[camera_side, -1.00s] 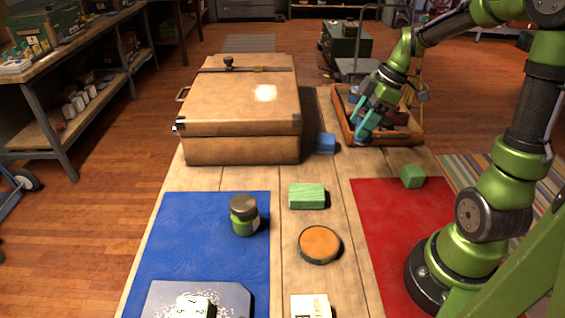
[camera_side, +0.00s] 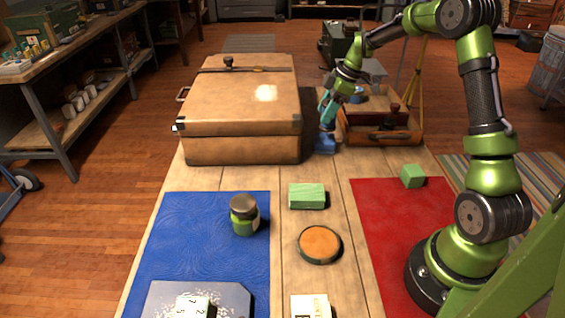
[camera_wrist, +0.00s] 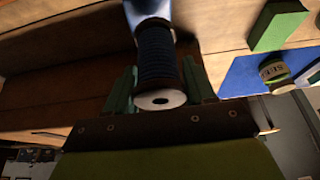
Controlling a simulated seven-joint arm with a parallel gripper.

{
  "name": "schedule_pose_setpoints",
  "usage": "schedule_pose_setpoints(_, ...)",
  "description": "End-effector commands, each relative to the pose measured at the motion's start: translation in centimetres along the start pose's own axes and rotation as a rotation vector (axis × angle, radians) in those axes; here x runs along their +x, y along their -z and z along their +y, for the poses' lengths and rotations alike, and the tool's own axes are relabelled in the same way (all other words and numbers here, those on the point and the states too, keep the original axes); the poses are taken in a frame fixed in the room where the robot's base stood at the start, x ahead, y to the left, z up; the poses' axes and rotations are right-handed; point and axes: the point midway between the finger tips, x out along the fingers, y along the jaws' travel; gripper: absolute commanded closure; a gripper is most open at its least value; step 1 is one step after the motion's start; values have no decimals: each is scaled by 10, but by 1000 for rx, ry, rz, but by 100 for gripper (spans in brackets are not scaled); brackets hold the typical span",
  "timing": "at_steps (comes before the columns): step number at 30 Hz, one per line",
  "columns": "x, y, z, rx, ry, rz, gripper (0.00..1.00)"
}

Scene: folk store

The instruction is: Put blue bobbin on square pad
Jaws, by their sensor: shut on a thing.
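My gripper (camera_side: 326,113) is shut on the blue bobbin, above the table between the large tan case and the wooden tray.
The tan case (camera_side: 240,110) stands close left; the wooden tray (camera_side: 383,136) with tools is close right.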

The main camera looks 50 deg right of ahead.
Motion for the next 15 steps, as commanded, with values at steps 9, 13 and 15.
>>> schedule_pose_setpoints(9, 29, -9, 6, 2, 3, -1, 76)
schedule_pose_setpoints(13, 34, -11, 7, 1, 0, 1, 76)
schedule_pose_setpoints(15, 34, -11, 7, 1, -1, 1, 76)
